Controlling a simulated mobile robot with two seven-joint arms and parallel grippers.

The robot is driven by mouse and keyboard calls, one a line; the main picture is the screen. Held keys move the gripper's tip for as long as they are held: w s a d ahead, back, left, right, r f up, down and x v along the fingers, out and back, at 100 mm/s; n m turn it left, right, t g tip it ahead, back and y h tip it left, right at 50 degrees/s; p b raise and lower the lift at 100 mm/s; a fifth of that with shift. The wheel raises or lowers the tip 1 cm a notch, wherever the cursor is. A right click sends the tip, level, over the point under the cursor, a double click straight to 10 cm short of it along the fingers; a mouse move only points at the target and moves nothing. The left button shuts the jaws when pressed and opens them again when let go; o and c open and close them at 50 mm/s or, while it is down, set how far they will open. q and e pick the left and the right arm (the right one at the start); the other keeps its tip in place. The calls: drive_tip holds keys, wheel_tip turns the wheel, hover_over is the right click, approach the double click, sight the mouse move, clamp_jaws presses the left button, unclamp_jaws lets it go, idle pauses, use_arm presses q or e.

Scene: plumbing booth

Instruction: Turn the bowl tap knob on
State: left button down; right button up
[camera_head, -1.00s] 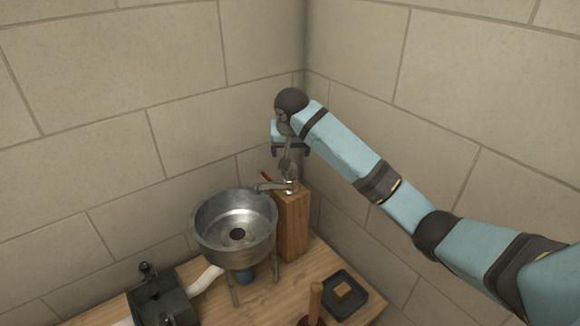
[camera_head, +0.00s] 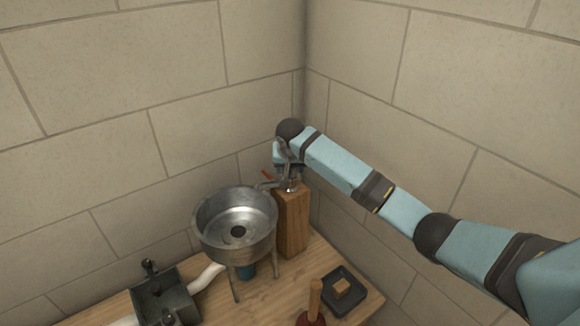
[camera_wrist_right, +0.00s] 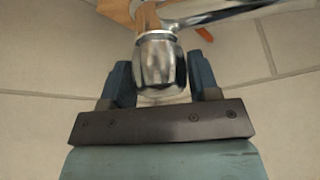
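The bowl tap (camera_head: 268,185) stands on a wooden post beside the metal bowl (camera_head: 237,228), its spout pointing toward the bowl. In the right wrist view, its faceted chrome knob (camera_wrist_right: 160,62) lies between the two blue fingers of my right gripper (camera_wrist_right: 160,80). The fingers are apart, one on each side of the knob; I cannot tell whether they touch it. In the head view my right gripper (camera_head: 288,174) is at the top of the post and partly hides the knob. An orange-red lever (camera_head: 267,174) shows beside the tap. My left gripper is not in view.
The wooden post (camera_head: 292,226) stands on a wooden table (camera_head: 262,298) near the wall corner. Walls close in behind the tap.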

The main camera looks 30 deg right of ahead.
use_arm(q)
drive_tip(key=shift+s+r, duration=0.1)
use_arm(e)
drive_tip(key=c, duration=0.5)
drive_tip(key=shift+o, duration=0.2)
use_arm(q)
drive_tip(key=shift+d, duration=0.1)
use_arm(e)
drive_tip(key=shift+n, duration=0.3)
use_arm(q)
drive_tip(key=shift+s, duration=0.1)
use_arm(e)
drive_tip(key=n+y, duration=0.1)
drive_tip(key=n, duration=0.1)
drive_tip(key=n+y, duration=0.1)
drive_tip(key=n, duration=0.2)
drive_tip(key=shift+n+t, duration=0.3)
drive_tip(key=n+y, duration=0.1)
drive_tip(key=n, duration=0.2)
drive_tip(key=n+y, duration=0.1)
drive_tip(key=n, duration=0.2)
drive_tip(key=shift+g+y, duration=0.4)
drive_tip(key=n+g+y, duration=0.1)
drive_tip(key=n, duration=0.3)
drive_tip(key=shift+n, duration=0.4)
